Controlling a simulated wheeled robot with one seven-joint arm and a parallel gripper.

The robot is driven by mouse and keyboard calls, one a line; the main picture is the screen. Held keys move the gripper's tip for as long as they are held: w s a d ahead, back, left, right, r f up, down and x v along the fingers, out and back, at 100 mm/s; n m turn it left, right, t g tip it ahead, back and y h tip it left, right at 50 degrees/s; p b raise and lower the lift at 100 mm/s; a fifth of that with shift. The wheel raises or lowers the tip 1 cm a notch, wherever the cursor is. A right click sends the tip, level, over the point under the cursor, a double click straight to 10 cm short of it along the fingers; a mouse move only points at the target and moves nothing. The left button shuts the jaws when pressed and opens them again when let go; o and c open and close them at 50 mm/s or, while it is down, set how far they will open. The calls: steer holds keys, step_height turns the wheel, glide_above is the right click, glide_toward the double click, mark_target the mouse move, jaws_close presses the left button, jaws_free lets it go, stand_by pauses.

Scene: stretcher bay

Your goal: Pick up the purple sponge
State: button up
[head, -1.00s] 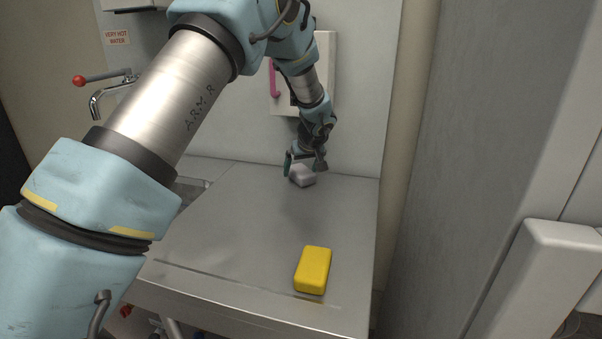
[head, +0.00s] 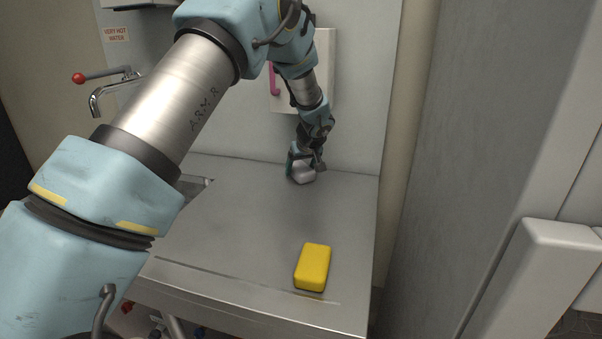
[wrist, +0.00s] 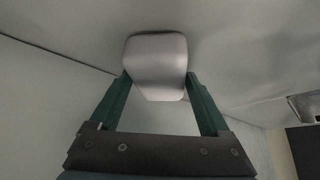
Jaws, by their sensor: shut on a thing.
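A pale grey block (head: 302,176), rounded like a sponge, is at the back of the steel worktop, close to the wall. No plainly purple sponge shows. My gripper (head: 304,165) is shut on the grey block, with one finger on each side of it. In the wrist view the block (wrist: 157,62) sits between the tips of my two green fingers (wrist: 157,82), looking grey with a faint mauve tint. I cannot tell whether the block touches the worktop.
A yellow sponge (head: 313,267) lies near the front edge of the worktop (head: 240,235). A sink (head: 192,187) and a tap (head: 108,92) with a red knob are at the left. A wall panel with a pink handle (head: 274,79) is behind my gripper. The middle of the worktop is clear.

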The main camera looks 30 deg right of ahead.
steer(key=shift+c, duration=1)
